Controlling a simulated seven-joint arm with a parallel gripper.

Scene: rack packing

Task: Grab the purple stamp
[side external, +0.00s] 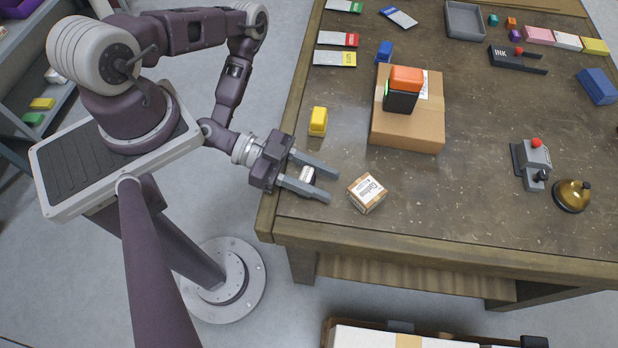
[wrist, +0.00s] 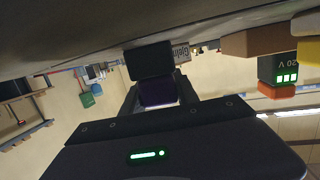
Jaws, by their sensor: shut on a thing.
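My gripper (side external: 312,178) is low over the near left corner of the table, its two grey fingers pointing right. In the wrist view my gripper (wrist: 158,95) is shut on a dark purple block, the purple stamp (wrist: 158,93). A black part (wrist: 150,62) shows just beyond the purple. Whether the stamp touches the table is not clear.
A small labelled carton (side external: 367,193) lies just right of my fingertips. A yellow block (side external: 318,121) stands behind. A larger cardboard box (side external: 408,130) bears a black, orange-topped block (side external: 403,88). A brass bell (side external: 572,195) is at right. The table's front middle is clear.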

